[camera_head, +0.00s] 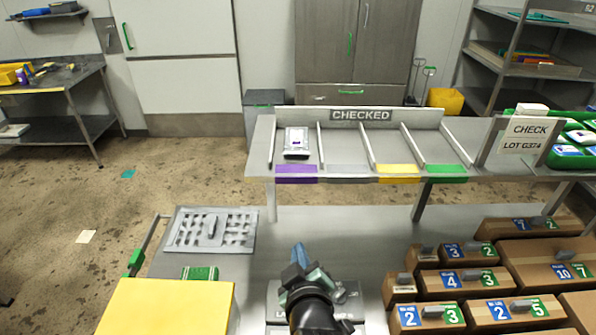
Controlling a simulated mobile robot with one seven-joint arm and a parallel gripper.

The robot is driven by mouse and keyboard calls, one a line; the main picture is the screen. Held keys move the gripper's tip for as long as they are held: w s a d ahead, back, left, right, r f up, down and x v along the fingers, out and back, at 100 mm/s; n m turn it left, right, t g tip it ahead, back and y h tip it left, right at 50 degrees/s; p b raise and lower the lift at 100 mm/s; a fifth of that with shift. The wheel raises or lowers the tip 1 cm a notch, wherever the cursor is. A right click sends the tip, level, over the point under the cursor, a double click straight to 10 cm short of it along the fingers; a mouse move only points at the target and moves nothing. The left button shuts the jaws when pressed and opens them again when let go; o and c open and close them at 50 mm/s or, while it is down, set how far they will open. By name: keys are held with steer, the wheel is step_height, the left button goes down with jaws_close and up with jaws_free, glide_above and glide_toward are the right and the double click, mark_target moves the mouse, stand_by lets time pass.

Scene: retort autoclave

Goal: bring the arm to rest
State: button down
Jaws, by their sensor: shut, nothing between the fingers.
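My gripper (299,256) shows at the lower middle of the view, at the end of my dark arm. Its blue fingers are together and hold nothing. It is over the grey worktop (340,225), in front of the raised shelf marked CHECKED (362,115); its exact height cannot be told. A white and grey packet (297,139) lies in that shelf's leftmost lane, behind the purple label (297,174). The gripper is apart from the shelf and packet.
Numbered brown boxes (455,280) crowd the worktop's right side. A slotted grey plate (212,230) and a yellow panel (167,307) are on the left. A CHECK sign (525,135) stands by a green crate (571,161). The worktop between plate and boxes is mostly clear.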

step_height(320, 180, up, 26)
steer(key=s+m+t+b, duration=0.1)
steer(key=m+t+b, duration=0.25)
steer(key=t, duration=0.35)
steer(key=s+r+m+t+b, duration=0.1)
steer(key=s+r+m+t, duration=0.1)
steer(key=s+r, duration=0.5)
steer(key=s+r+m+t+h+b, duration=0.1)
steer(key=s+r+m+t, duration=0.2)
steer(key=s+r, duration=0.5)
step_height(320, 180, up, 5)
steer(key=shift+f+t, duration=0.15)
steer(key=shift+t, duration=0.75)
